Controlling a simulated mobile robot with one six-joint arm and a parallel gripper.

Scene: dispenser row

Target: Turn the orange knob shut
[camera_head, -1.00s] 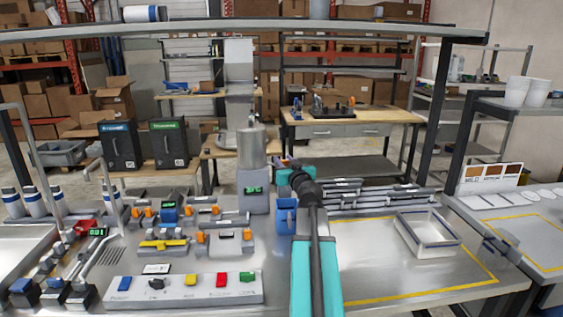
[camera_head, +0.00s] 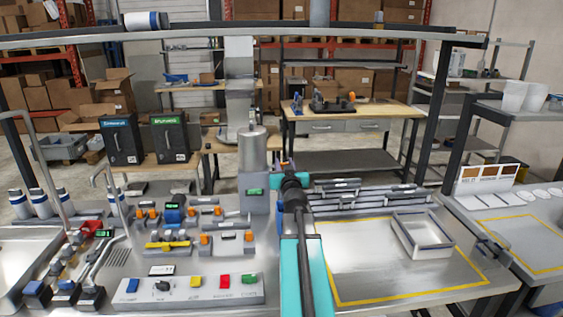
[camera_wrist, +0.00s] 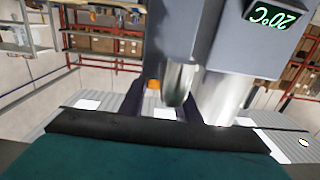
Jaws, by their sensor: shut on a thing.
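The grey dispenser (camera_head: 254,202) with a metal tank on top and a green display stands near the bench's middle. In the wrist view its housing (camera_wrist: 170,28) shows close up, with the display reading about 20°C and a metal spout (camera_wrist: 179,84). The orange knob (camera_wrist: 153,85) shows small, between my dark fingers, partly hidden. My gripper (camera_wrist: 160,104) is shut on it, as far as the view shows. In the head view my gripper (camera_head: 287,172) is just right of the dispenser, and the wrist hides most of the contact. The knob's exact angle cannot be told.
A blue cup (camera_head: 280,215) stands below my gripper, partly behind my arm. A button panel (camera_head: 185,290) and several orange-handled fittings (camera_head: 205,239) lie left. A white tray (camera_head: 421,238) sits right inside a yellow outline with free room around it.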

